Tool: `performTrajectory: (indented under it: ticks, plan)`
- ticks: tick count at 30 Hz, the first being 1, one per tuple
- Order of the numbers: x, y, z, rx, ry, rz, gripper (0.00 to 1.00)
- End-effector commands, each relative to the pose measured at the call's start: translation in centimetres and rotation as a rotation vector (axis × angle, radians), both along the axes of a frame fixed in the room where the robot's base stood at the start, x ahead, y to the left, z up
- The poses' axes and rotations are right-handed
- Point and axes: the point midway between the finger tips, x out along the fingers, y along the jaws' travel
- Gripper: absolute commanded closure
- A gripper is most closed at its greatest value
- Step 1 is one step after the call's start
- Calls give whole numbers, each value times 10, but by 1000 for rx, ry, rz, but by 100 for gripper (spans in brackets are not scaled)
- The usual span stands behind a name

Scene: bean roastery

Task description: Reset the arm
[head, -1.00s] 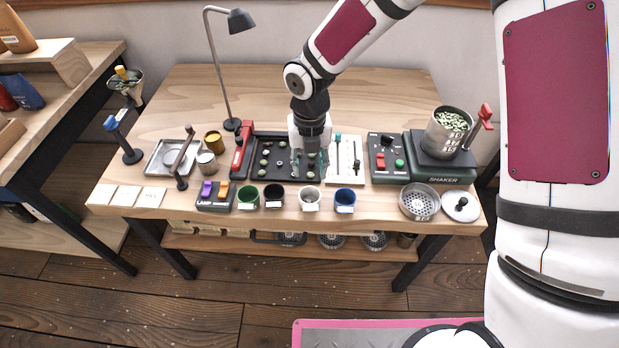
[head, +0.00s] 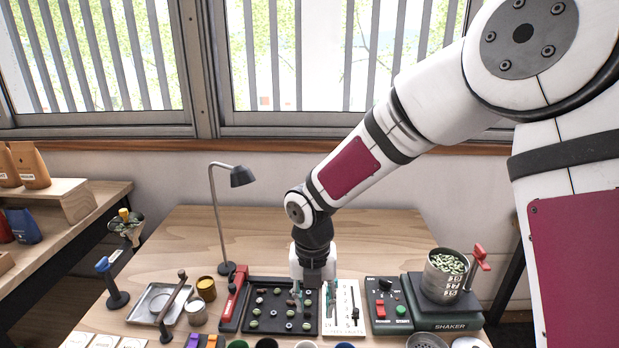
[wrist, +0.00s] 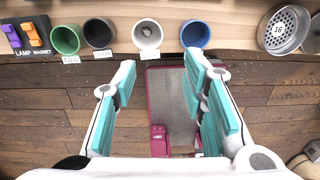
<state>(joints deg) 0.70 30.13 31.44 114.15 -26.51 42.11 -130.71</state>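My gripper (head: 314,300) hangs from my arm over the right part of the black bean tray (head: 268,326), close to the white slider panel (head: 343,324) in the head view. In the wrist view my gripper (wrist: 161,95) is open. Its two teal-padded fingers stand well apart with nothing between them. Past the fingertips show the table's front edge, several cups and the floor. In the head view my arm hides part of the wall and tabletop behind it.
A desk lamp (head: 241,177) stands at the back left. The green shaker (head: 444,317) with a metal bean can (head: 442,278) stands at the right. A white cup (wrist: 147,34) and a blue cup (wrist: 195,33) line the front edge.

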Motion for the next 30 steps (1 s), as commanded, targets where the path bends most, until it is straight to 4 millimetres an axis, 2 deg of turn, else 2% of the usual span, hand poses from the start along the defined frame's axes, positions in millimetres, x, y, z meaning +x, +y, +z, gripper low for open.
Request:
performTrajectory:
  ticks: [3,8,15,21,24,30]
  plan:
    - [-7,-30,37,-30,-63,-271,61]
    - [-27,-72,87,-34,-157,-722,61]
    - [-74,-125,148,56,-280,-1408,61]
    - [-124,-157,184,216,-328,-1980,61]
    - [-151,-169,196,322,-317,-2262,61]
    - [-197,-182,207,537,-213,-2745,61]
